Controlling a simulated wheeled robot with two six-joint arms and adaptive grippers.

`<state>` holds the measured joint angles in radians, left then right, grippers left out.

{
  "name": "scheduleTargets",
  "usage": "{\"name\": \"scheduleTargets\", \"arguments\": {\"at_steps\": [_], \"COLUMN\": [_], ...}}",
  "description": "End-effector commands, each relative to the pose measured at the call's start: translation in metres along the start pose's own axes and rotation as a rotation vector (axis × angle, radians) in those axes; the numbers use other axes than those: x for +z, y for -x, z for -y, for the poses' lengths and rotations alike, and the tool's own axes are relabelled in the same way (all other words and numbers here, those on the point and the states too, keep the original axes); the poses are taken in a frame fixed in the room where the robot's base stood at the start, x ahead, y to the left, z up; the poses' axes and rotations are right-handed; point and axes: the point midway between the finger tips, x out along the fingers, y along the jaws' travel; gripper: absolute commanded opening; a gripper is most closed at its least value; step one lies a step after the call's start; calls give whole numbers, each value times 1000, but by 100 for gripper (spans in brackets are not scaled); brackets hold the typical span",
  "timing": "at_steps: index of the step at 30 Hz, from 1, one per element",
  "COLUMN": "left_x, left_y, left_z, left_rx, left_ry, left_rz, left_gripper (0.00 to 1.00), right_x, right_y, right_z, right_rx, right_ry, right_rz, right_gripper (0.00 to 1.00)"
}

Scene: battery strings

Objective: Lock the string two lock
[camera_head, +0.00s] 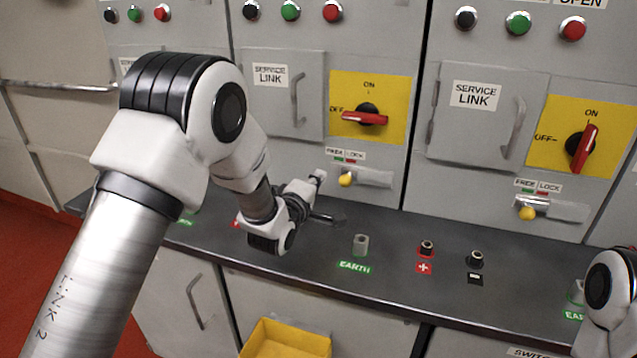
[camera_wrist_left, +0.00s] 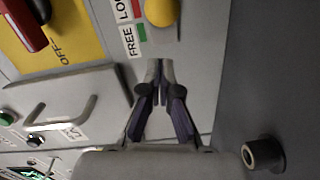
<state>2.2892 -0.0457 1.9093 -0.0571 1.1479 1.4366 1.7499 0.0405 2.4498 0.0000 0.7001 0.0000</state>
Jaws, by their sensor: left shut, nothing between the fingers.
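The lock of the middle cabinet has a yellow knob (camera_head: 346,180) on a grey slide plate under a FREE/LOCK label (camera_head: 345,155). The wrist view shows the same yellow knob (camera_wrist_left: 161,11) at the top edge, beside the label (camera_wrist_left: 131,28) with its green and red marks. I cannot tell exactly which mark the knob lines up with. My left gripper (camera_head: 319,176) is just left of the knob in the head view. In the wrist view its fingertips (camera_wrist_left: 155,68) are shut, empty and apart from the knob. My right gripper is out of view.
A red rotary switch (camera_head: 364,118) on a yellow plate sits above the lock, pointing near OFF. The right cabinet has a similar lock knob (camera_head: 527,213). Below, the dark ledge (camera_head: 310,262) carries an earth post (camera_head: 360,244) and red and black terminals.

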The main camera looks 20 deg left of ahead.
Motion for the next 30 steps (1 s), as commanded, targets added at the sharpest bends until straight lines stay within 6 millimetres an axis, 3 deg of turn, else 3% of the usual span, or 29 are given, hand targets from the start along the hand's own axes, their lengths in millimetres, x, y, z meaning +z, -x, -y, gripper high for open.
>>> {"name": "scheduleTargets", "arguments": {"at_steps": [6, 12, 17, 30], "left_x": [-2, -2, -2, -2], "left_y": [51, 89, 99, 100], "left_z": [1, 1, 0, 0], "left_rx": [-2, -2, -1, -1], "left_ry": [3, 3, 3, 3], "left_rz": [-1, -2, -2, -3], "left_gripper": [0, 0, 0, 0], "right_x": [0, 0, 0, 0], "right_y": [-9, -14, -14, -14], "right_z": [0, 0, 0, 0], "right_rx": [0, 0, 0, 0], "right_ry": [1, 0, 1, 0], "right_rz": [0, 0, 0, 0], "right_gripper": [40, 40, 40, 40]}}
